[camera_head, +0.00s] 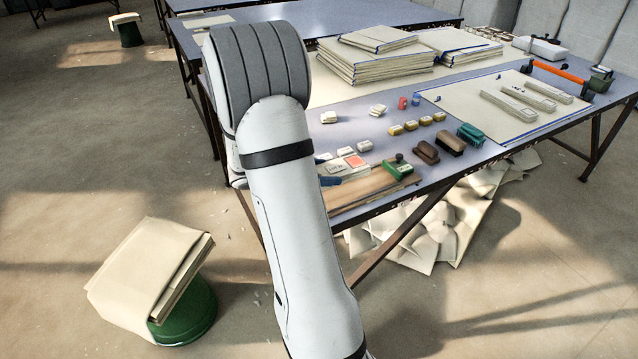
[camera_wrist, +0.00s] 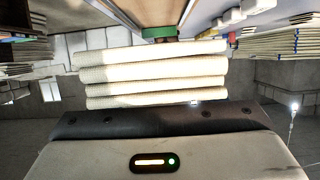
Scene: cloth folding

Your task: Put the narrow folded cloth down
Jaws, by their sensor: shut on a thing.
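The narrow folded cloth (camera_wrist: 155,72) is cream, with several thick layers stacked flat. It fills the middle of the wrist view, directly in front of my gripper (camera_wrist: 158,122). My gripper is shut on the cloth. Its fingertips are hidden, so the exact grip line cannot be seen. In the head view my own arm hides the gripper and the held cloth. The work table (camera_head: 352,98) has a grey-blue top and stands beyond and to the right of my arm.
Cloth covers a green stool (camera_head: 188,318) at lower left. Loose cloth (camera_head: 425,235) lies under the table.

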